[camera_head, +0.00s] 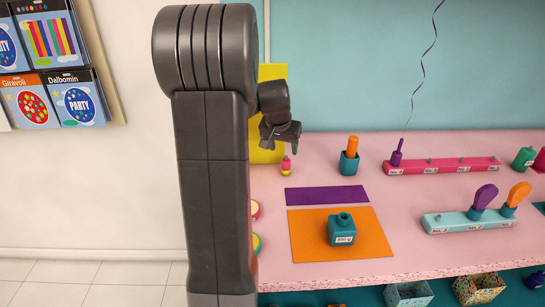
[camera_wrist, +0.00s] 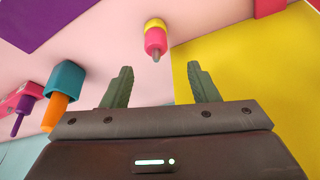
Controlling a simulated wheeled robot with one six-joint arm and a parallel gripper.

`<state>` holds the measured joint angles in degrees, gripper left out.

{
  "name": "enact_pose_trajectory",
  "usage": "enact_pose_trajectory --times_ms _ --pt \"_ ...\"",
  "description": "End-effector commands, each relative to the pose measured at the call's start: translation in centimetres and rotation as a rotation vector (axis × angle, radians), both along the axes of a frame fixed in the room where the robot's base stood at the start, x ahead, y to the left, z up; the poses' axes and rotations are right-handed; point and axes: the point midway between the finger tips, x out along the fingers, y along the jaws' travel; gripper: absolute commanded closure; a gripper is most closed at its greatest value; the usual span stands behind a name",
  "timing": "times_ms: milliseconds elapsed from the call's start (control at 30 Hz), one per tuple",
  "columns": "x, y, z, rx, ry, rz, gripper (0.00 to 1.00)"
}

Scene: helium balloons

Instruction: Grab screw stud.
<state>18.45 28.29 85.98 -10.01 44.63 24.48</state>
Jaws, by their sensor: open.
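A small pink and yellow piece with a grey stud at its tip (camera_wrist: 156,40) stands on the pink table; it also shows in the head view (camera_head: 286,166), just below my gripper. It looks like the screw stud, though I cannot make out a thread. My gripper (camera_wrist: 160,70) is open and empty. In the wrist view the piece lies beyond the fingertips, roughly in line with the gap between them. In the head view my gripper (camera_head: 281,145) hangs above the piece, apart from it.
A yellow sheet (camera_head: 268,75) stands behind my gripper. A teal holder with an orange peg (camera_head: 352,146) is to the right. An orange mat (camera_head: 375,235) bears a teal weight (camera_head: 341,229). A pink bar (camera_head: 445,166) and light blue bar (camera_head: 475,221) stand further right.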

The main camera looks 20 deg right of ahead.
Motion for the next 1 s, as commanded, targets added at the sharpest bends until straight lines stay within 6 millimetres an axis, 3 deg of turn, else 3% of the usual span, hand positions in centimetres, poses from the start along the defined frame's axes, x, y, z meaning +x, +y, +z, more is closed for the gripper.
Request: enact_pose_trajectory --times_ms 533,867,1000 --pt "1.5 -1.4 -6.1 0.002 0.004 0.000 0.46" --pt "1.8 -1.6 -6.7 0.000 0.001 0.001 0.46" --pt "1.8 -1.6 -6.7 0.001 0.002 0.001 0.71"
